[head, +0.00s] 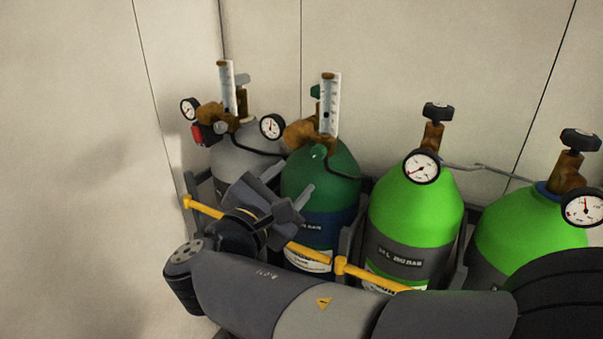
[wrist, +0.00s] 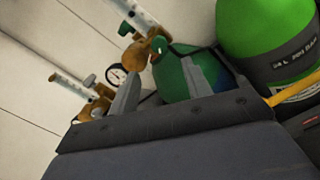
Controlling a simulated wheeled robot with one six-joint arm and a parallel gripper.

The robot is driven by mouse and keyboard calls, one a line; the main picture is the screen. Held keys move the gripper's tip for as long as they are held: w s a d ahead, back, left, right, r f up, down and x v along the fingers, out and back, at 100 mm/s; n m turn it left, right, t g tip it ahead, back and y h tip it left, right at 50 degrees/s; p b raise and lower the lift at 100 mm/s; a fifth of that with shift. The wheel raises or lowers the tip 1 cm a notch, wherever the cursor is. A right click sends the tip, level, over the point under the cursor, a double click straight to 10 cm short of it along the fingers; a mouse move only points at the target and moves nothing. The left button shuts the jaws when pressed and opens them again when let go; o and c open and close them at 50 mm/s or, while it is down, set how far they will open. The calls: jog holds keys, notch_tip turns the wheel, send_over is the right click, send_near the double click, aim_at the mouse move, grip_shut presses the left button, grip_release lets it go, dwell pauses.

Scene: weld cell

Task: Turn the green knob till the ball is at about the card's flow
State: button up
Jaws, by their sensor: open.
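The small green knob (head: 317,153) sits at the foot of the flow tube (head: 331,104) on the dark green cylinder (head: 333,172). It also shows in the wrist view (wrist: 159,45), beside the brass regulator (wrist: 135,55). A small dark spot, perhaps the ball, shows low in the tube; its reading is too small to tell. My gripper (head: 289,184) is open and empty, below and left of the knob in the head view. In the wrist view its fingers (wrist: 160,86) stand apart below the knob, not touching it. I cannot make out a flow card.
A grey cylinder (head: 246,138) with another flow tube (head: 227,88) and a red part (head: 197,133) stands left. Two bright green cylinders (head: 415,212) stand right. Gauges and thin hoses lie around the regulators. A yellow rail (head: 308,257) crosses in front.

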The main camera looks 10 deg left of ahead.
aim_at(316, 155)
jog(key=shift+v, duration=0.95)
jog(key=shift+w, duration=0.15)
jog(key=p+x, duration=0.1)
jog(key=x, duration=0.9)
jog(key=shift+w+d, duration=0.2)
jog(key=shift+w, duration=0.1)
